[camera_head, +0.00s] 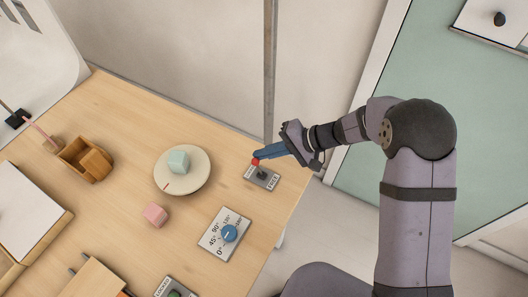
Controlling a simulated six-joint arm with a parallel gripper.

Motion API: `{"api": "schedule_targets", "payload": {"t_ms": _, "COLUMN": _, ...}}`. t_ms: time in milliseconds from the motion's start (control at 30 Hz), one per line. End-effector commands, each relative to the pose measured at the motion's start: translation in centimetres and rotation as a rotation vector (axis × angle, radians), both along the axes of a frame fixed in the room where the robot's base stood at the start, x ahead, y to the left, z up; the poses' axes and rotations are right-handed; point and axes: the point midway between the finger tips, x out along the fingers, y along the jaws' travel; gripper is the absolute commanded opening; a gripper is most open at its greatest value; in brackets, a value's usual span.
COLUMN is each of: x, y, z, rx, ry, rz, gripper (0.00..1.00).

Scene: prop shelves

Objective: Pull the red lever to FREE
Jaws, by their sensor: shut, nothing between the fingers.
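The red lever (255,162) has a red knob on a dark stem. It stands on a small grey plate (271,183) near the table's right edge, with the word FREE at the plate's right end. The label at the left end is too small to read. The knob is at the left, upper side of the plate. My gripper (257,156) has blue fingers, comes in from the right and is shut with nothing between the fingers. Its fingertips are right at the red knob; I cannot tell whether they touch it.
On the wooden table (130,110) are a round turntable (196,184) with a mint cube (178,161), a pink cube (155,214), a blue dial (229,233) on a marked plate and a wooden box (72,163). A grey post (270,70) stands behind the lever.

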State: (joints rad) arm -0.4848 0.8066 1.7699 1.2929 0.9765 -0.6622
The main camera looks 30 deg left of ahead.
Motion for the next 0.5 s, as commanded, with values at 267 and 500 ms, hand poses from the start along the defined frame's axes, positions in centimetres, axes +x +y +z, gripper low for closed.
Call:
{"api": "schedule_targets", "payload": {"t_ms": 267, "x": 0.05, "y": -0.31, "z": -0.27, "rx": 0.039, "ry": 0.0, "rz": -0.003, "gripper": 0.0}}
{"api": "schedule_targets", "payload": {"t_ms": 500, "x": 0.03, "y": -0.44, "z": -0.16, "rx": 0.06, "ry": -0.001, "rz": -0.001, "gripper": 0.0}}
